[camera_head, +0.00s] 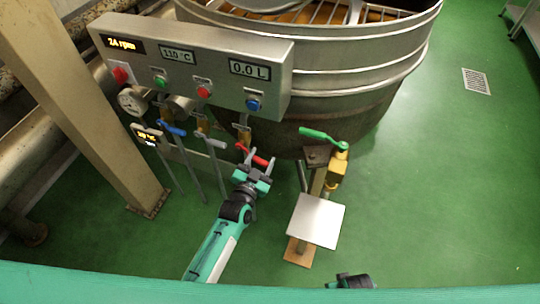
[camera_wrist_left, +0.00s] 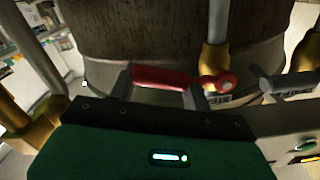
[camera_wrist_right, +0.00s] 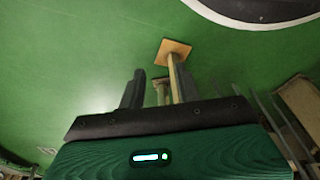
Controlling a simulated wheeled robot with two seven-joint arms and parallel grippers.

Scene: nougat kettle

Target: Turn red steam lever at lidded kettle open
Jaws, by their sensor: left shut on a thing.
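The red lever (camera_head: 258,160) sits on a brass valve pipe at the front of the large steel kettle (camera_head: 330,95), below the control panel. My left gripper (camera_head: 262,163) is at the red lever. In the left wrist view the lever's red handle (camera_wrist_left: 165,77) lies across between the two fingers, its rounded red end by the brass pipe on the right. The left gripper is shut on this handle. My right gripper (camera_wrist_right: 158,82) is open and empty over the green floor, far from the lever. Only a small dark part of it shows at the head view's bottom edge.
A panel (camera_head: 190,65) with displays and buttons hangs above. Blue (camera_head: 172,128) and grey (camera_head: 205,138) levers stand left of the red one. A green-handled valve (camera_head: 322,137) and a white plate (camera_head: 316,220) on a post stand to the right. The floor further right is clear.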

